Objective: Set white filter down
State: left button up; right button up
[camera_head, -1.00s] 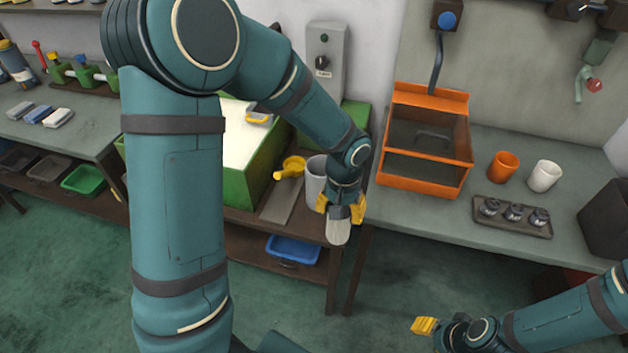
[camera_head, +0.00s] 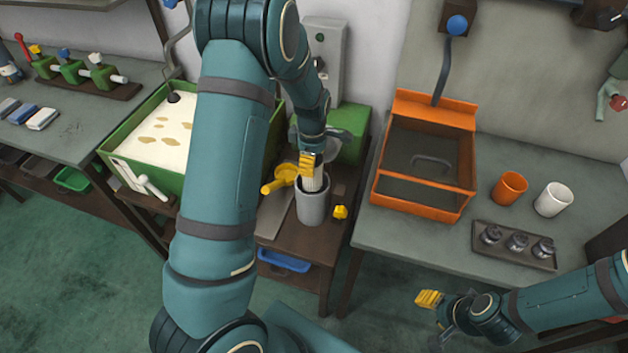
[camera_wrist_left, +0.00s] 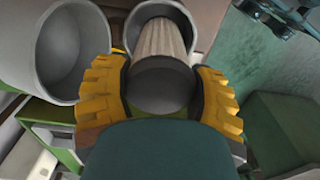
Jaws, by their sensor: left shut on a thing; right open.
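The white filter is a pleated pale cylinder (camera_head: 319,181) with a dark end cap. My left gripper (camera_head: 312,166) is shut on it from above, over the grey canister (camera_head: 312,208). In the left wrist view the filter (camera_wrist_left: 160,43) lies between the yellow fingers of my gripper (camera_wrist_left: 160,100). Its far end is within the mouth of a round grey canister (camera_wrist_left: 138,14); whether it touches the bottom is hidden. My right gripper (camera_head: 432,302) is open and empty at the lower right, away from the filter.
A yellow cup with a handle (camera_head: 284,176) and a small yellow piece (camera_head: 340,212) are close to the canister. A second wide grey vessel (camera_wrist_left: 58,52) stands beside it. An orange open box (camera_head: 425,205) stands on the right bench; a green sand-filled box (camera_head: 112,158) is left.

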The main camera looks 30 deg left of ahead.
aim_at(313, 186)
pick_arm(q)
notch_tip(313, 186, down, 6)
jog(key=shift+r, duration=0.1)
jog(key=shift+w+f, duration=0.1)
jog(key=shift+f, duration=0.2)
jog(key=shift+f+b, duration=0.1)
jog(key=shift+b, duration=0.25)
jog(key=o, duration=1.3)
